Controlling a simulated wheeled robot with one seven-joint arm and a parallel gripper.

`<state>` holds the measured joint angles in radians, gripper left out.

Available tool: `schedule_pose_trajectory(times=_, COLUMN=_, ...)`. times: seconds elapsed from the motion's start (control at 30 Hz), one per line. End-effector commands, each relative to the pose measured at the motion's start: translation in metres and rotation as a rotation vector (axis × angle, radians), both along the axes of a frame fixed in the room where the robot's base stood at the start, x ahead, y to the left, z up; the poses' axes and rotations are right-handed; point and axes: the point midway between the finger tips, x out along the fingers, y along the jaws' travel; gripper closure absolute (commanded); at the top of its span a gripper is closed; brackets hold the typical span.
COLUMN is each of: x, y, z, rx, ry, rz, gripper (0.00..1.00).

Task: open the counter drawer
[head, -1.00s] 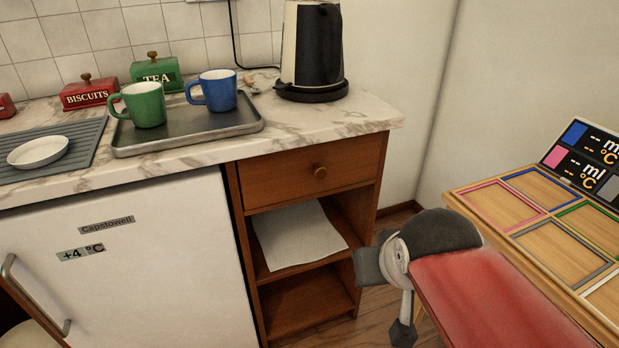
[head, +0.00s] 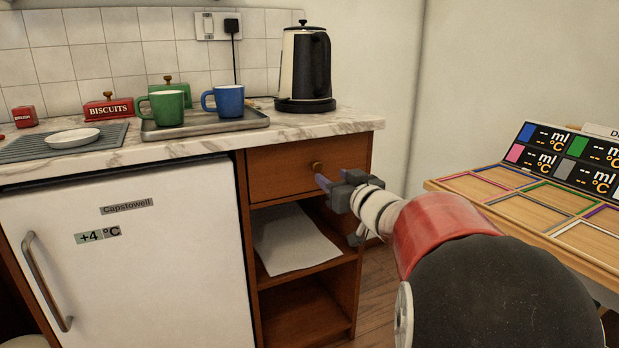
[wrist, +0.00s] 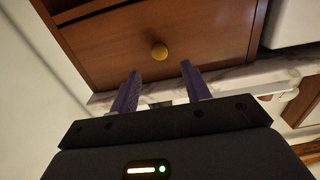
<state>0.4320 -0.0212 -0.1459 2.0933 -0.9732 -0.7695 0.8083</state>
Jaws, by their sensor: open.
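The counter drawer (head: 280,178) is a brown wooden front under the marble counter, right of the white fridge, and it looks shut. In the wrist view the drawer front (wrist: 200,45) fills the upper part, with the knob (wrist: 159,51) just beyond and between the lines of my two fingers. My gripper (wrist: 160,80) is open and empty, its purple fingers pointing at the drawer. In the head view my gripper (head: 322,182) is close to the knob, apparently not touching it.
Open shelves under the drawer hold white paper (head: 292,240). The fridge (head: 130,262) is on the left. A tray (head: 200,126) with green and blue mugs and a kettle (head: 305,65) stand on the counter. A wooden table (head: 480,190) with coloured frames is at right.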

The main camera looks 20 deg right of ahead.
Motion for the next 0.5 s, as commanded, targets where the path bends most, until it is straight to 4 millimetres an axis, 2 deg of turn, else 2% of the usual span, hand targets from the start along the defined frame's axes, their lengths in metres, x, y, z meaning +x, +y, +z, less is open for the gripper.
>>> schedule_pose_trajectory(times=0.1, x=0.021, y=0.002, z=-0.001, rx=0.0, ry=0.0, rz=0.002, gripper=0.53)
schedule_pose_trajectory(times=0.3, x=0.05, y=0.003, z=0.0, rx=0.001, ry=0.0, rz=0.0, gripper=0.53)
schedule_pose_trajectory(times=0.5, x=0.063, y=0.004, z=0.0, rx=0.0, ry=-0.001, rz=0.0, gripper=0.53)
